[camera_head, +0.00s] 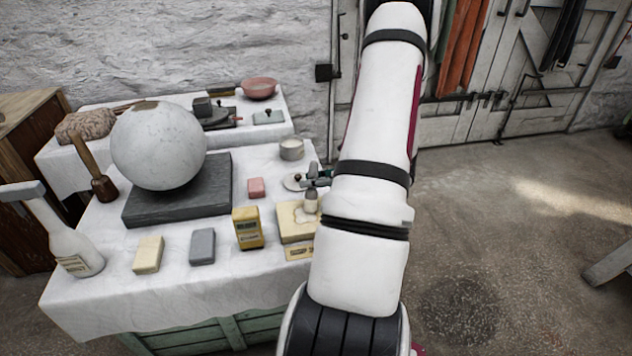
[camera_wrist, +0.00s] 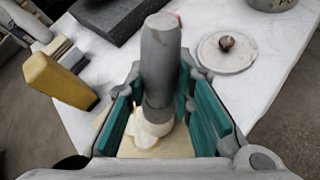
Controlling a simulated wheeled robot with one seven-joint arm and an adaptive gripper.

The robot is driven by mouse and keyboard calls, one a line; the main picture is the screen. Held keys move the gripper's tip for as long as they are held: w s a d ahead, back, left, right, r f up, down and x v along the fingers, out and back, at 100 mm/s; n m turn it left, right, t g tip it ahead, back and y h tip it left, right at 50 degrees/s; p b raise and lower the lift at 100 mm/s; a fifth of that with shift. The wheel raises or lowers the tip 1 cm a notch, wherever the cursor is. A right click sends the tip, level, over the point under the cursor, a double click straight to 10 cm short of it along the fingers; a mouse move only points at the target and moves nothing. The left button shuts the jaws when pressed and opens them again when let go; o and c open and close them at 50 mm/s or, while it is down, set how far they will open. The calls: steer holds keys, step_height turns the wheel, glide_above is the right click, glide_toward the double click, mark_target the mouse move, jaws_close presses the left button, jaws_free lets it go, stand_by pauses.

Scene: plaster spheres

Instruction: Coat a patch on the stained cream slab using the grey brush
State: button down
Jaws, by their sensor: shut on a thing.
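The cream slab (camera_head: 290,233) lies near the right front of the white-covered table, with a pale irregular stain on top. It also shows in the wrist view (camera_wrist: 180,146), below my gripper (camera_wrist: 165,108). My gripper is shut on the grey brush (camera_wrist: 160,60), which stands upright between the green-padded fingers. The brush's pale lower end (camera_wrist: 157,117) is over the slab's stain. Whether the bristles touch the slab cannot be told. In the head view the brush (camera_head: 311,203) shows above the slab, and my arm hides part of the slab's right side.
A yellow box (camera_head: 248,228) stands just left of the slab. A grey block (camera_head: 202,246), a cream block (camera_head: 149,254) and a pink block (camera_head: 256,187) lie nearby. A large plaster sphere (camera_head: 158,146) sits on a dark slab (camera_head: 215,190). A lidded disc (camera_wrist: 228,54) lies behind the brush.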

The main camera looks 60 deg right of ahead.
mark_target(312, 171)
steer(key=shift+w+a+f, duration=0.15)
steer(key=shift+w+a, duration=0.45)
steer(key=shift+s+d+r+p, duration=0.5)
steer(key=shift+s+d+r, duration=0.1)
steer(key=shift+r, duration=0.2)
steer(key=shift+r, duration=0.1)
steer(key=shift+r+p, duration=0.9)
steer(key=shift+r, duration=0.3)
